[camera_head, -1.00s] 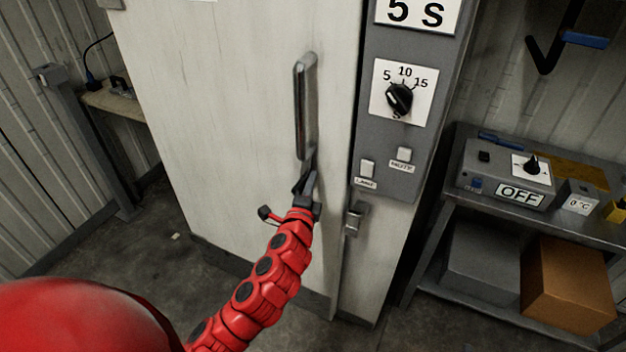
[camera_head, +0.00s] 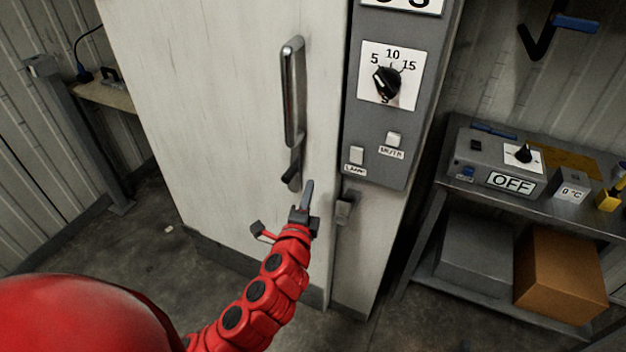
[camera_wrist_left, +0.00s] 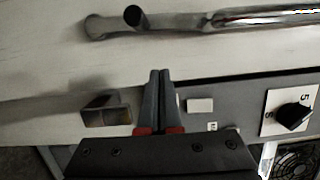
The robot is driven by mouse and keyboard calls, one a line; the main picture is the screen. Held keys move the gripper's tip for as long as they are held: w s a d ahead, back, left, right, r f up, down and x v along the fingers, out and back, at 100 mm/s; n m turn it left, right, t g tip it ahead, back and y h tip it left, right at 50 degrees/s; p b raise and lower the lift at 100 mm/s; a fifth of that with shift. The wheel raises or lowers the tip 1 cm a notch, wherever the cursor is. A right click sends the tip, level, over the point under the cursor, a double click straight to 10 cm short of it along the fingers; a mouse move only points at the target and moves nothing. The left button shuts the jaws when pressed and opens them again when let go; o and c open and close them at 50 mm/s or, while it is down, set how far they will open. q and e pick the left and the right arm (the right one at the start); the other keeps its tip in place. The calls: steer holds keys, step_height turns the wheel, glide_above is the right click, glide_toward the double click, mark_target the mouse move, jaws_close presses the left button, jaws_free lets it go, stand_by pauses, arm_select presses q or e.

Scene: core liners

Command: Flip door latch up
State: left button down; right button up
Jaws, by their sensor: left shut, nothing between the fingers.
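The white cabinet door carries a long metal handle (camera_head: 292,92) with a dark lower end. A small metal latch (camera_head: 345,208) sits low at the door's right edge, below the grey control panel. My left gripper (camera_head: 308,186) has its fingers together and empty, pointing up, between the handle's lower end and the latch, apart from the handle. In the left wrist view, the shut fingers (camera_wrist_left: 160,76) lie between the handle (camera_wrist_left: 262,18) above and the control panel edge. The latch (camera_wrist_left: 106,112) shows left of the fingers there, with a small gap. The right gripper is out of view.
The control panel (camera_head: 375,135) has a dial and two white switches above the latch. A metal shelf (camera_head: 425,225) with boxes and an OFF device (camera_head: 505,165) stands at the right. A small bench (camera_head: 105,97) is at the left. The floor before the door is clear.

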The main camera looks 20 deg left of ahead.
arm_select(q)
steer(key=p+v, duration=0.1)
steer(key=v, duration=0.1)
steer(key=p+v, duration=0.1)
steer(key=v, duration=0.1)
steer(key=shift+w+d, duration=0.1)
steer(key=shift+d, duration=0.1)
stand_by(0.3)
